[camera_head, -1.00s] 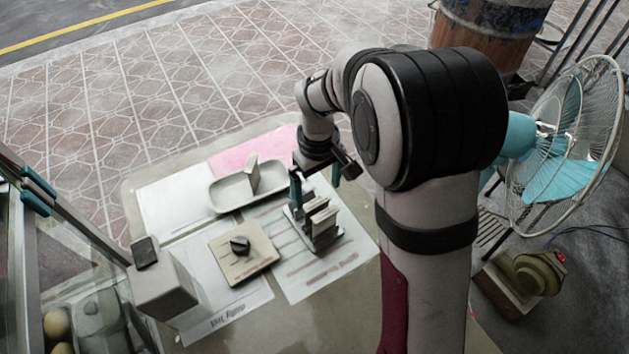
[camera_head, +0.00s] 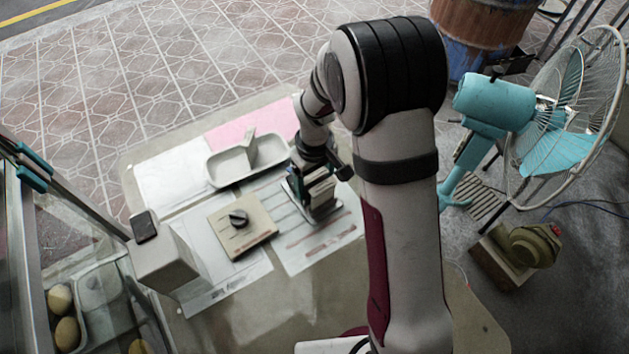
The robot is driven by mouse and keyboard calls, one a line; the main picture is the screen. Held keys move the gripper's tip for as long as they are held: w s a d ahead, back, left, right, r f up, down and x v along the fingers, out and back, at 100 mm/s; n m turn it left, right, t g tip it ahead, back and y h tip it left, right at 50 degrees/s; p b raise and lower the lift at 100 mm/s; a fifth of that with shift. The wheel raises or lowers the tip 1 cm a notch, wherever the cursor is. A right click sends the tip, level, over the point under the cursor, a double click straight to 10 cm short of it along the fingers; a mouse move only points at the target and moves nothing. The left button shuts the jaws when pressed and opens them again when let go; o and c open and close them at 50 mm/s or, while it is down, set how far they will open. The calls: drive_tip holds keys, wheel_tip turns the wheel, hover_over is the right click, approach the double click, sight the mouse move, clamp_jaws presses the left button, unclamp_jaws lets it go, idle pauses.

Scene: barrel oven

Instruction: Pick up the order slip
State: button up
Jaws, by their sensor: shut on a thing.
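A small dark holder with pale upright slips (camera_head: 321,190) stands on the printed sheet right of the dial box. I take the order slip to be one of these; which one is hard to tell. My gripper (camera_head: 303,182) is down at the left side of the holder, with its jaws shut on what looks like a slip there. The wrist hides most of the jaws and the gripped part. The held piece is still down at the holder, and I cannot tell whether it is clear of it.
A pale tray (camera_head: 219,181) with an upright block in it lies behind and left of the holder. A beige dial box (camera_head: 256,236) is to its left, and a grey box (camera_head: 165,268) stands further left. A teal fan (camera_head: 495,103) stands at the right.

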drive_tip(key=shift+c, duration=1.3)
wheel_tip(320, 180, up, 8)
drive_tip(key=shift+r, duration=0.2)
drive_tip(key=w+a+r, duration=0.2)
drive_tip(key=w+r, duration=0.1)
drive_tip(key=w, duration=0.1)
wheel_tip(320, 180, down, 6)
drive_tip(key=shift+a+f, duration=0.15)
drive_tip(key=shift+f, duration=0.2)
drive_tip(key=shift+f, duration=0.65)
drive_tip(key=shift+f, duration=0.15)
drive_tip(key=shift+s+f, duration=0.1)
drive_tip(key=shift+f, duration=0.55)
